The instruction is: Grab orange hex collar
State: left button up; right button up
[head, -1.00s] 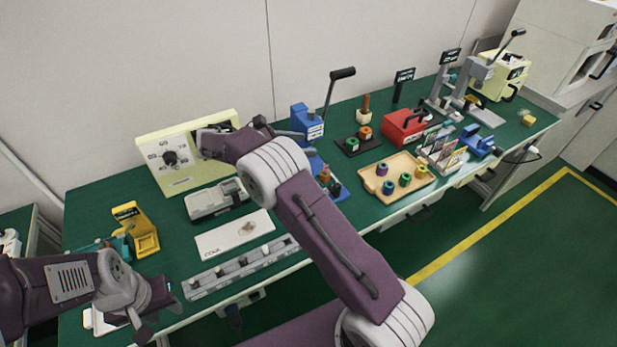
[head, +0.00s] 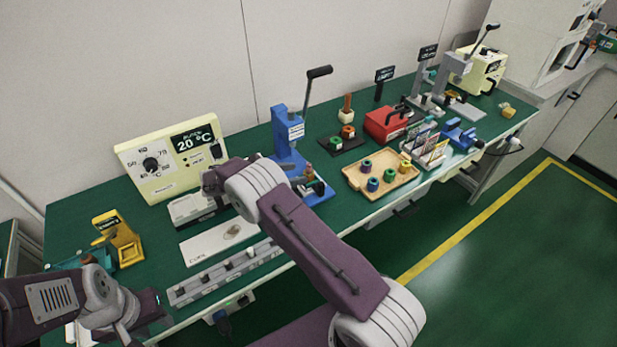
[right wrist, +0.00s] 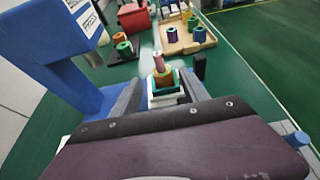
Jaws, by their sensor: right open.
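An orange collar (right wrist: 162,77) sits on a green-edged fixture beside the blue press (right wrist: 52,58), with a pinkish pin above it, in the right wrist view. In the head view that stack (head: 308,173) is small beside the blue press (head: 290,135). My right gripper (right wrist: 161,90) is open, its two fingers apart on either side of my view of the stack; contact is not visible. In the head view its fingertips are hard to make out. Another orange collar (head: 348,131) stands on a black plate beside a green one (head: 336,143). My left gripper (head: 152,302) is low at the left; its jaws are unclear.
A wooden tray (head: 400,183) holds several coloured collars. A red toolbox (head: 385,124) stands behind it. The press lever (head: 308,90) rises high.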

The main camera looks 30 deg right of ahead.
aim_at(306, 172)
jog(key=x, duration=0.4)
jog(key=shift+d+f, duration=0.15)
jog(key=shift+d, duration=0.15)
grip_shut()
jog(key=shift+a+r, duration=0.1)
jog(key=shift+r, duration=0.55)
notch_tip(306, 172, up, 3)
jog(key=shift+r, duration=0.1)
jog(key=s+d+r+p, duration=0.1)
jog(key=s+d+r, duration=0.5)
jog(key=s+d, duration=0.2)
jog(key=shift+s+r, duration=0.3)
jog(key=shift+s, duration=0.05)
